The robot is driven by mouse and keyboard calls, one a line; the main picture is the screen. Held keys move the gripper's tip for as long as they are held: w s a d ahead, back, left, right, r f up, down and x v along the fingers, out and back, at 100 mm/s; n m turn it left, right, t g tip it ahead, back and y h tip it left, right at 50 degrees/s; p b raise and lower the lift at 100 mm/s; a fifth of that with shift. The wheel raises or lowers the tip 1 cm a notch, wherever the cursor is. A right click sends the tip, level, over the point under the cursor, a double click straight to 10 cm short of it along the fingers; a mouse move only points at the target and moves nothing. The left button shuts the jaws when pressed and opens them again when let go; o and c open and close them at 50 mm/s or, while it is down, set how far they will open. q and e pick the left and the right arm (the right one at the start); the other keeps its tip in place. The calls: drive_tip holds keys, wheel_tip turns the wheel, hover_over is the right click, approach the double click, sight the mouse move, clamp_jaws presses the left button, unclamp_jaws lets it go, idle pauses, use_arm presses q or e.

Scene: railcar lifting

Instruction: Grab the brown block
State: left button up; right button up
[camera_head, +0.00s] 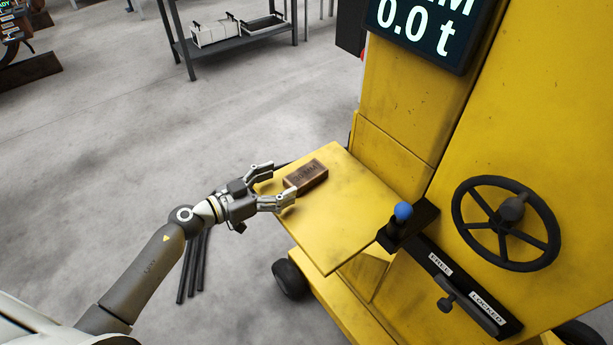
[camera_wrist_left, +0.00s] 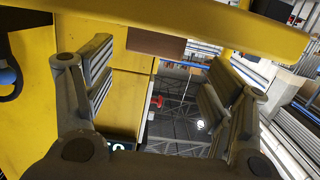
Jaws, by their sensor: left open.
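The brown block (camera_head: 306,177) lies on the yellow shelf (camera_head: 345,222) of the yellow machine, near the shelf's far left edge. My left gripper (camera_head: 276,186) is open at the left edge of the shelf, its two fingers pointing toward the block. The block appears just beyond the fingertips, with no visible grip on it. In the left wrist view the block (camera_wrist_left: 156,44) shows between the two open fingers, partly hidden by the yellow shelf edge (camera_wrist_left: 190,22). My right gripper is not in view.
A black handwheel (camera_head: 506,223), a blue-knobbed lever (camera_head: 403,212) and a FREE/LOCKED slide (camera_head: 462,287) sit right of the shelf. A display (camera_head: 428,28) reads 0.0 t. A dark rack (camera_head: 236,42) stands at the back. Grey floor lies open at left.

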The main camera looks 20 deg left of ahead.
sight(302, 175)
use_arm(q)
drive_tip(key=shift+x, duration=3.2)
drive_tip(key=shift+s+d, duration=0.1)
drive_tip(key=shift+s, duration=0.1)
drive_tip(key=shift+c, duration=0.4)
drive_tip(key=c, duration=1.1)
drive_tip(key=shift+r, duration=0.15)
drive_tip(key=shift+c, duration=0.2)
